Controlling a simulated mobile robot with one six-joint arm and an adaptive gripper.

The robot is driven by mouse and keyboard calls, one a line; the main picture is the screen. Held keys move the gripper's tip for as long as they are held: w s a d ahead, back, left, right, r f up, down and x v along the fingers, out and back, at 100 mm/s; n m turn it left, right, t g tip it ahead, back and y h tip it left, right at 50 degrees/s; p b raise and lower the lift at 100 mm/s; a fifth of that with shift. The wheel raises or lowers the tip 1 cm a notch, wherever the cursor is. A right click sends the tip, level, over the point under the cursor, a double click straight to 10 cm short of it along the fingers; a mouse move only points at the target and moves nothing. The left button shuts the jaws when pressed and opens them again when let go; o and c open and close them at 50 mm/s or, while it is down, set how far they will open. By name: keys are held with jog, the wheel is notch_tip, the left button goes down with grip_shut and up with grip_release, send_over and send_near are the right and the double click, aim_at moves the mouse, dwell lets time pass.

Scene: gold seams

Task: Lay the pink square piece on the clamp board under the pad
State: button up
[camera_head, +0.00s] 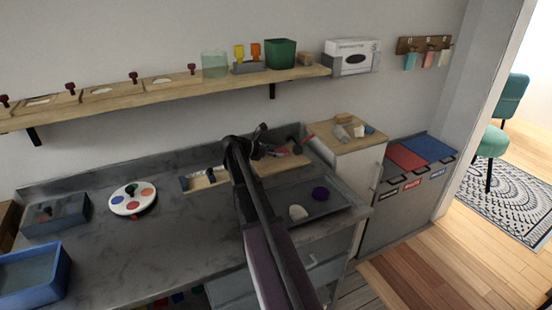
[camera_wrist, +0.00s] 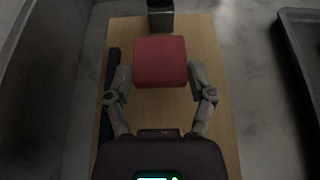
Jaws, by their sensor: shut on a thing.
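The pink square piece (camera_wrist: 160,58), reddish in this light, is held between the two fingers of my gripper (camera_wrist: 160,78) in the wrist view. It lies over the far part of the wooden clamp board (camera_wrist: 172,118); I cannot tell whether it touches the wood. A dark block (camera_wrist: 160,16), perhaps part of the clamp, stands at the board's far end, just beyond the piece. The pad cannot be made out clearly.
A shelf (camera_head: 130,100) runs along the wall.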

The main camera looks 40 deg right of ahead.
jog(key=shift+f+b, duration=0.35)
jog(key=shift+f, duration=0.3)
jog(key=shift+f, duration=0.1)
jog(key=o, duration=1.1)
jog(key=shift+o, duration=0.2)
jog(key=shift+r, duration=0.2)
jog(key=shift+w+a+r, duration=0.1)
jog(key=shift+a+r, duration=0.05)
jog(key=shift+a, duration=0.05)
jog(key=p+v, duration=0.4)
jog(key=v, duration=0.7)
jog(key=shift+a+p, duration=0.3)
jog(key=shift+p, duration=0.05)
